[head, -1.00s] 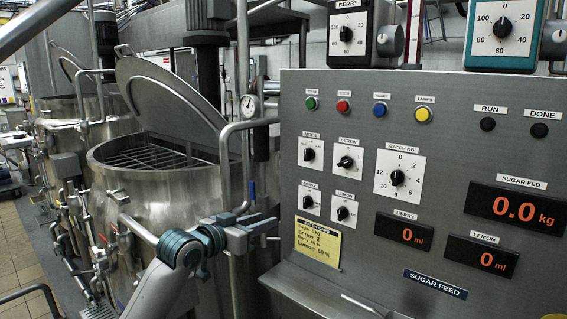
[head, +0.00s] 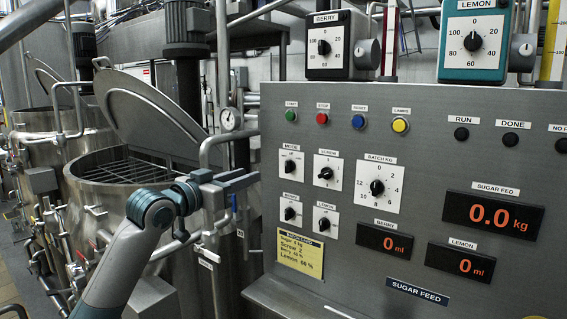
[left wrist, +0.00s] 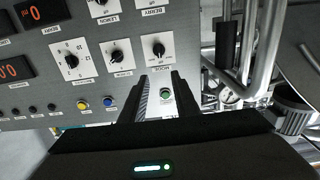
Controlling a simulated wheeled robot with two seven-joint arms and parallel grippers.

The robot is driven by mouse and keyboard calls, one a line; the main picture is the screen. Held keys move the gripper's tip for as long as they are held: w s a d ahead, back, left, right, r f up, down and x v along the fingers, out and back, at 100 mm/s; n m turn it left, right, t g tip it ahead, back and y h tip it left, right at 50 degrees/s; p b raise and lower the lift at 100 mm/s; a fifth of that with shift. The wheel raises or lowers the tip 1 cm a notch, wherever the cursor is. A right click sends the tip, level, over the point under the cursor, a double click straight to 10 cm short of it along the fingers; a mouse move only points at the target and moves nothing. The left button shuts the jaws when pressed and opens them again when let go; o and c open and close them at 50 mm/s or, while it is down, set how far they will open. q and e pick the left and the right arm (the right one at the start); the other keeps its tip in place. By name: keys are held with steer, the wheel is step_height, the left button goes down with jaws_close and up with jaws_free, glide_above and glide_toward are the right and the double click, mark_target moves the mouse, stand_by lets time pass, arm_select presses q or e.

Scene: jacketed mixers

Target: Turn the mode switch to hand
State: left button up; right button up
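The mode switch (head: 290,165) is a small black knob on a white plate at the upper left of the grey panel. Its plate's lettering is too small to read fully, and I cannot tell its setting for sure. In the left wrist view, which shows the panel upside down, the mode switch (left wrist: 158,49) is just beyond my fingertips. My left gripper (head: 250,182) is left of the panel's knobs, apart from the switch. In the left wrist view my left gripper (left wrist: 162,82) has its two dark fingers apart with nothing between them. My right gripper is out of view.
The screw knob (head: 326,173) is right of the mode switch, and the green start button (head: 291,116) is above it. Below are the berry knob (head: 290,213) and lemon knob (head: 325,224). A steel mixer (head: 95,195) with pipes stands left of the panel.

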mark_target(288, 167)
arm_select(q)
steer(key=p+x, duration=0.6)
steer(key=x, duration=1)
steer(key=shift+w+d, duration=0.2)
steer(key=shift+w, duration=0.1)
jaws_close()
